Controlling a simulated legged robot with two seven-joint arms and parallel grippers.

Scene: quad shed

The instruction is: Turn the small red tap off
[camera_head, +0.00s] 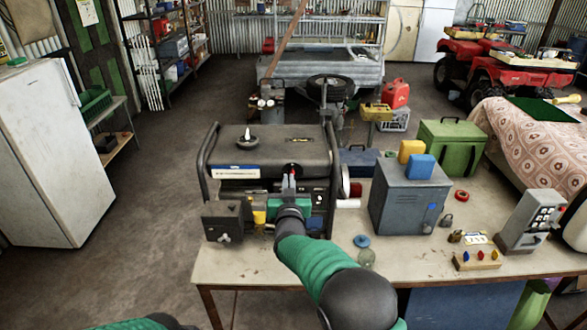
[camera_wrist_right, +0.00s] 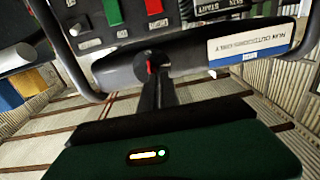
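The small red tap (camera_head: 292,171) is a small red piece on the front of the black generator (camera_head: 270,150), which stands on the workbench. In the right wrist view the red tap (camera_wrist_right: 150,67) shows as a thin red sliver on a dark round boss. My right gripper (camera_head: 288,182) reaches up to it. Its fingers (camera_wrist_right: 157,82) look close together with their tips at the tap, partly covering it. I cannot tell whether the tap is between the fingers or beside them. My left gripper is out of view; only a green part of my left arm shows at the bottom edge.
The generator's tube frame curves around the tap area, and its panel with green and red switches (camera_wrist_right: 130,12) is close by. A grey metal box (camera_head: 405,205) stands to the right on the bench (camera_head: 330,262). A blue disc (camera_head: 361,241) lies near the bench front.

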